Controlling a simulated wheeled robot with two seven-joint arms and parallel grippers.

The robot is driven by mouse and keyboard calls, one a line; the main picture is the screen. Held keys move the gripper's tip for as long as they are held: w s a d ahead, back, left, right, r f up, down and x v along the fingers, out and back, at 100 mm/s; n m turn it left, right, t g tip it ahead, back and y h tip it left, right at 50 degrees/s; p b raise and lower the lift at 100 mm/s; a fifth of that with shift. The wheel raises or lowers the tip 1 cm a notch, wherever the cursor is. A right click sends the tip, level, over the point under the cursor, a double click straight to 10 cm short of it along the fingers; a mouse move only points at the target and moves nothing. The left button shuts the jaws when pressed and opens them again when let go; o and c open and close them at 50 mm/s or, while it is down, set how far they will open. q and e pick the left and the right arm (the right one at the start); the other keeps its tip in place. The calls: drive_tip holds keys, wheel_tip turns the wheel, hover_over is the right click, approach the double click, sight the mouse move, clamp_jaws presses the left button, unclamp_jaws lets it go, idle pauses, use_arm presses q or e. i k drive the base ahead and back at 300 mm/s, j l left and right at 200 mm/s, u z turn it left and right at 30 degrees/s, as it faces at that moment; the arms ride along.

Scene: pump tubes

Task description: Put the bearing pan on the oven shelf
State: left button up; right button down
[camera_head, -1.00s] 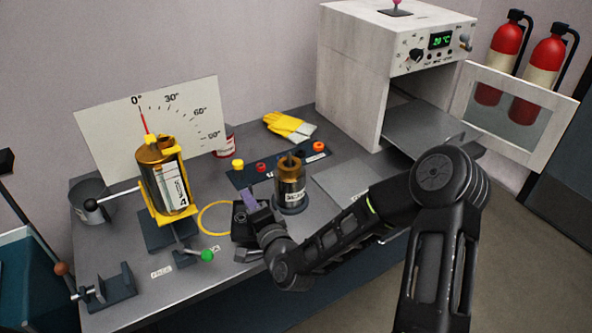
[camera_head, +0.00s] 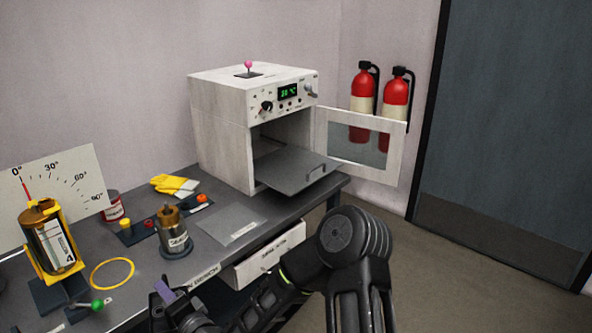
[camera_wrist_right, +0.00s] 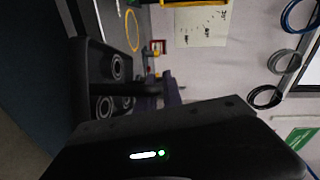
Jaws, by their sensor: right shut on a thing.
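The oven (camera_head: 220,125) stands at the back of the bench with its door (camera_head: 335,155) swung open to the right. Its grey shelf (camera_head: 285,180) juts out of the front and looks bare. My right gripper (camera_head: 163,291) is low at the bottom edge of the head view, well left of and nearer than the shelf. In the right wrist view, its purple fingers (camera_wrist_right: 172,94) are shut on the narrow handle of a dark pan (camera_wrist_right: 88,70) with several round rings in it, the bearing pan. In the head view the pan is hard to make out. My left gripper is not in view.
A brown-topped metal cylinder (camera_head: 174,240), yellow gloves (camera_head: 175,185) and a flat grey plate (camera_head: 232,226) are on the bench left of the oven. A yellow-framed pump (camera_head: 47,240) stands further left. A white box (camera_head: 265,258) shows below the bench edge. Floor is open at right.

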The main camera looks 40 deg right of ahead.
sight(294, 163)
drive_tip(key=u, duration=2.6)
drive_tip(key=k+l, duration=0.25)
drive_tip(key=k, duration=0.15)
drive_tip(key=k+l, duration=0.2)
drive_tip(key=k, duration=0.25)
drive_tip(key=k+l, duration=0.25)
drive_tip(key=k, duration=0.15)
drive_tip(key=k+z, duration=0.15)
drive_tip(key=k, duration=0.35)
drive_tip(key=k+l+z, duration=0.15)
drive_tip(key=k, duration=0.3)
drive_tip(key=k+l+z, duration=0.15)
drive_tip(key=k, duration=0.35)
drive_tip(key=k+z, duration=0.15)
drive_tip(key=z, duration=2)
drive_tip(key=j, duration=0.1)
